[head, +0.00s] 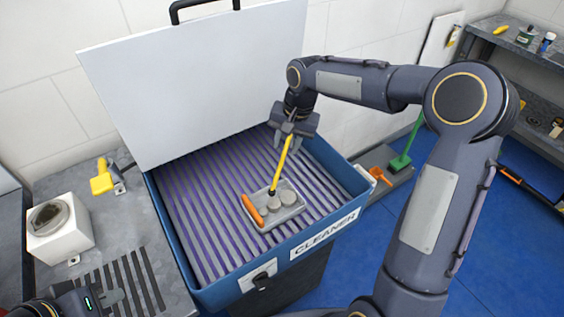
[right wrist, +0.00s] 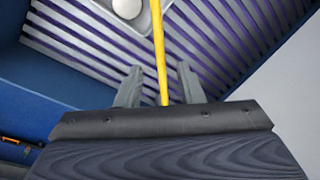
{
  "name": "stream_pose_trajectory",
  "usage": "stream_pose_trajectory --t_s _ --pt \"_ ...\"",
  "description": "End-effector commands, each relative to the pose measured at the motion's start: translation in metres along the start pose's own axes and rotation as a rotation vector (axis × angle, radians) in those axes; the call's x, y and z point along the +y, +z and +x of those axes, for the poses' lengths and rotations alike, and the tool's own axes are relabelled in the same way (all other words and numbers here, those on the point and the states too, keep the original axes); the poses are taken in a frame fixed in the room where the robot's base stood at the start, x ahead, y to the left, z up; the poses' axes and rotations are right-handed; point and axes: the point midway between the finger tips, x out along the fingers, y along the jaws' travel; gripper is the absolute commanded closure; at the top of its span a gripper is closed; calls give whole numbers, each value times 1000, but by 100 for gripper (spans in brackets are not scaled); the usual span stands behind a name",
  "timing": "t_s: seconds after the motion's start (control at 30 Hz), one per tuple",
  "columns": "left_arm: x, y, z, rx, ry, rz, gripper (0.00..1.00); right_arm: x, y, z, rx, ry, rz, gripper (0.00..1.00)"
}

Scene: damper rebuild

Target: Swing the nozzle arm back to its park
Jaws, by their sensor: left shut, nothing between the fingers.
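The nozzle arm (head: 283,157) is a thin yellow rod with a dark lower end, inside the blue cleaner basin (head: 330,220). It slants down from my right gripper (head: 287,142) toward a small grey tray (head: 264,222). In the right wrist view the yellow rod (right wrist: 159,50) passes between the two fingers of my right gripper (right wrist: 158,82). The fingers stand apart with a visible gap on each side of the rod. My left gripper (head: 112,297) is shut and empty at the lower left, over the bench.
The tray holds an orange cylinder (head: 255,209) and round grey discs (head: 288,196). The white raised lid (head: 200,80) stands behind the basin. A white box with a round opening (head: 60,235) and a yellow-handled tool (head: 103,178) are on the left bench.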

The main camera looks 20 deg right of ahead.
Motion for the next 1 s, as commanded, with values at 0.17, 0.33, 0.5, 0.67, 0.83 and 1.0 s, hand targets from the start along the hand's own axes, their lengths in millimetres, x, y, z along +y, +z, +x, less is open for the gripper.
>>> stream_pose_trajectory --t_s 0.17,0.33,0.5,0.67,0.83,1.0 --pt "1 -1 -1 0 0 0 100 1 1 27 -5 2 -1 66" --pt "1 -1 -2 0 0 0 100 1 2 53 -4 2 -2 66" --pt "1 -2 -3 0 0 0 100 1 1 68 -3 1 -2 66" --pt "1 -1 -3 0 0 0 100 1 1 71 -1 0 -2 66" --pt "1 -1 -3 0 0 0 100 1 1 71 -1 0 -3 68" --pt "1 -1 -3 0 0 0 100 1 1 71 -1 0 -3 91"
